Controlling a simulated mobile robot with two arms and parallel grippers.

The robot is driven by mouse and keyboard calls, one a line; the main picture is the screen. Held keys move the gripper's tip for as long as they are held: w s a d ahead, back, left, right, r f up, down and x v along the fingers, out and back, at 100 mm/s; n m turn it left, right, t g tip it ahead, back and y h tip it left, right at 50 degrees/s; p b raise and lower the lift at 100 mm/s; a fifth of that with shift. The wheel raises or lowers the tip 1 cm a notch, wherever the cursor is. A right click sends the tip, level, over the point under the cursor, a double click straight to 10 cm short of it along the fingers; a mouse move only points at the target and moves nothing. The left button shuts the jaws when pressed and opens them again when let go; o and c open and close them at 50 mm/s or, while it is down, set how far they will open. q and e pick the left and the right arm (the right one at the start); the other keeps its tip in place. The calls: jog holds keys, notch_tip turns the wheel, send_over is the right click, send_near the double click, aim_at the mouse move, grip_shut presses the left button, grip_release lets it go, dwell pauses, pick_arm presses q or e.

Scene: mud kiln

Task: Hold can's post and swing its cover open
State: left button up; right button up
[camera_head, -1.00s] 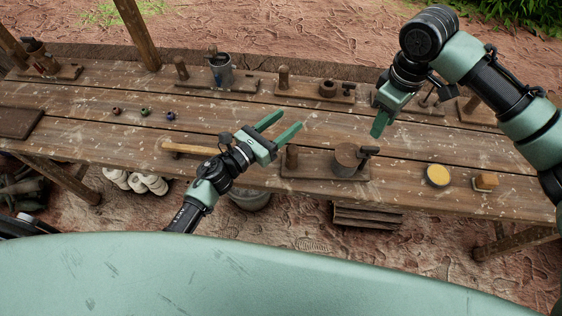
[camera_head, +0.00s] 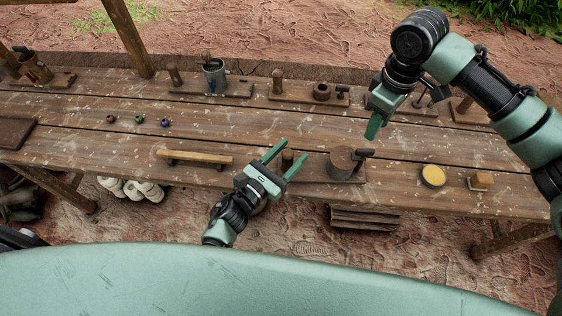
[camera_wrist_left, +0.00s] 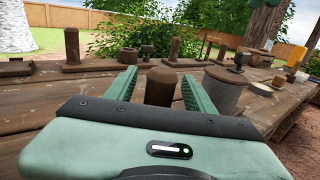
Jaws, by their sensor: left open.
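The grey can (camera_head: 341,165) stands on a wooden base board at the front of the bench, its cover on top with a dark handle (camera_head: 364,153) at the right. The brown post (camera_head: 287,161) rises from the left of the board. My left gripper (camera_head: 288,151) is open at the post. In the left wrist view the post (camera_wrist_left: 161,86) stands between the two fingers, with gaps visible, and the can (camera_wrist_left: 222,92) is to the right. My right gripper (camera_head: 374,127) hangs beyond the can, above the bench; its finger spread is not clear.
A wooden-handled tool (camera_head: 195,157) lies to the left. A yellow-topped round tin (camera_head: 433,176) and a brush-like block (camera_head: 481,181) lie right of the can. Similar boards with posts, including one with a grey can (camera_head: 215,77), line the back. The middle planks are mostly clear.

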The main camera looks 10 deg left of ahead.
pick_arm(q)
jog(key=shift+x, duration=1.2)
grip_shut()
